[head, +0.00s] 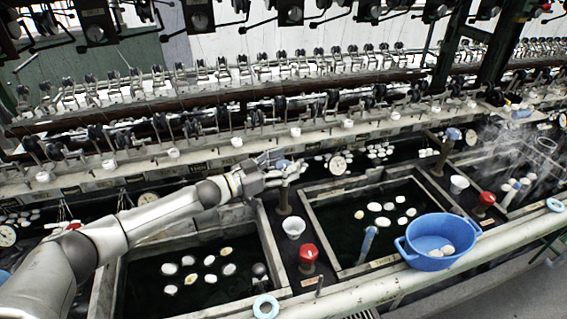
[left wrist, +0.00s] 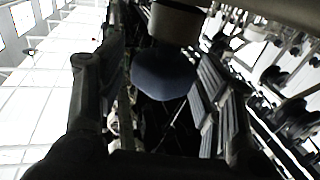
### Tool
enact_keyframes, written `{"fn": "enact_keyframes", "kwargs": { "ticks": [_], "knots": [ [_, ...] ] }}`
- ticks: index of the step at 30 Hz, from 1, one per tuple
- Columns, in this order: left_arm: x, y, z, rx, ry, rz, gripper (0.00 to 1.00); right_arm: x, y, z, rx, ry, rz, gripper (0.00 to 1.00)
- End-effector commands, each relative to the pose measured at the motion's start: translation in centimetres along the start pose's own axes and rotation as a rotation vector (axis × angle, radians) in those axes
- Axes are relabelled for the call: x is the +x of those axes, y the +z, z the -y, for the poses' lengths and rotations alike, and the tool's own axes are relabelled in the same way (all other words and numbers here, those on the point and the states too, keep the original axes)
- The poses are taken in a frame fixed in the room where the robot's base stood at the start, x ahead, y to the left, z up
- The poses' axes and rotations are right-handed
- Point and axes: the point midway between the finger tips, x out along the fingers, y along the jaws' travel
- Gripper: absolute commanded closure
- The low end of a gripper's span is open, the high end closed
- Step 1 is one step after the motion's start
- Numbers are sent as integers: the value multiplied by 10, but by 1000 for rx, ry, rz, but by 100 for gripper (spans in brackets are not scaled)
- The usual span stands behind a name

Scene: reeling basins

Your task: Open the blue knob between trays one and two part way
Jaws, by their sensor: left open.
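The blue knob (head: 283,164) tops a brown post (head: 284,198) between the left tray (head: 268,240) and the middle tray (head: 312,222), both of dark water with white cocoons. My left gripper (head: 274,168) is at the knob, its fingers partly covering it in the head view. In the left wrist view the blue knob (left wrist: 160,75) sits between the two open fingers (left wrist: 160,95), with a pale cylindrical part behind it. I cannot tell whether the fingers touch it. My right gripper is not in view.
A red knob (head: 308,254) and a white cup (head: 294,226) stand in front of the post. A blue basin (head: 410,258) holding cocoons is at the front right. Another blue knob (head: 453,133) stands farther right. A machine rail (head: 220,150) runs behind.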

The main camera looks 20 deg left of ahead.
Motion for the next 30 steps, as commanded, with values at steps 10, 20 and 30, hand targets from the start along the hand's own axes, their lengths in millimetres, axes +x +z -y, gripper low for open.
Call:
{"fn": "enact_keyframes", "kwargs": {
  "ticks": [10,20,30],
  "knots": [
    [0,0,0,0,-1,0,56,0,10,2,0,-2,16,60],
    [0,0,0,0,-2,0,85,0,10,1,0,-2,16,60],
    [-1,1,-1,-6,-78,1,85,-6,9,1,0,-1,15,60]
  ]
}}
